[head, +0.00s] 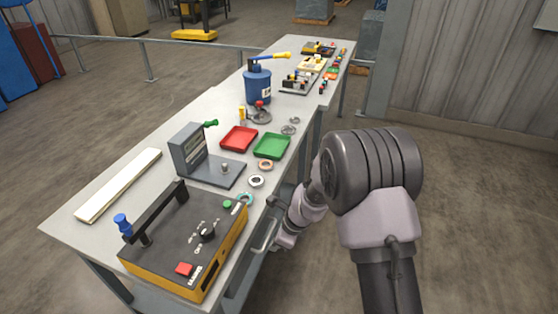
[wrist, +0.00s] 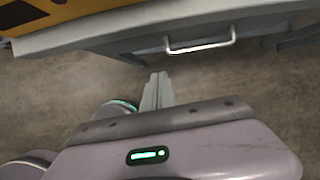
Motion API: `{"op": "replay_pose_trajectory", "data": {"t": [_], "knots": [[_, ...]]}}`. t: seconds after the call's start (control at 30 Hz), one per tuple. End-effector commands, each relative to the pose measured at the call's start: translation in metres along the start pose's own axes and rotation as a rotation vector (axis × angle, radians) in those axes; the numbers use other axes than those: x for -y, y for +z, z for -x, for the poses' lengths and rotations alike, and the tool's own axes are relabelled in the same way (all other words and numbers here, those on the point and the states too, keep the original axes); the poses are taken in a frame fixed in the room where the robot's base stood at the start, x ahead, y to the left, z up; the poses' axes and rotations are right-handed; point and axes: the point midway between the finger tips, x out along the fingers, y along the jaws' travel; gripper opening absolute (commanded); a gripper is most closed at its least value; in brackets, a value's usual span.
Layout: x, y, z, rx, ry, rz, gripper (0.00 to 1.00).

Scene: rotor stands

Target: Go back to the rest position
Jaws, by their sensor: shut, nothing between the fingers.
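My gripper (wrist: 158,78) shows in the wrist view with its two fingers together, shut and empty. It points at the bare concrete floor beside the workbench. In the head view my arm hangs at the near right side of the bench, and its wrist is low by the bench edge. The fingers are hard to make out there. The workbench (head: 108,218) is a long grey table, and its edge (wrist: 85,36) crosses the top of the wrist view. A metal drawer handle (wrist: 200,46) is ahead of my fingers and apart from them.
On the bench are a yellow and black control box (head: 160,250), a grey stand (head: 188,150), a red tray (head: 238,138), a green tray (head: 272,146), several rings and a blue canister (head: 257,87). A white bar (head: 120,185) lies at left. The floor at right is clear.

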Motion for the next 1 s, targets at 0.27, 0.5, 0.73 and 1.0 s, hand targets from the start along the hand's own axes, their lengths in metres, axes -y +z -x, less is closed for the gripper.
{"op": "replay_pose_trajectory", "data": {"t": [0.27,0.5,0.73,1.0], "knots": [[-0.051,0.009,0.209,-0.018,-0.172,0.700,0.00],[-0.167,-0.052,0.305,-0.249,-0.282,1.312,0.00],[-0.207,-0.082,0.314,-0.373,-0.286,1.508,0.00],[-0.207,-0.081,0.315,-0.374,-0.286,1.511,0.00]]}}
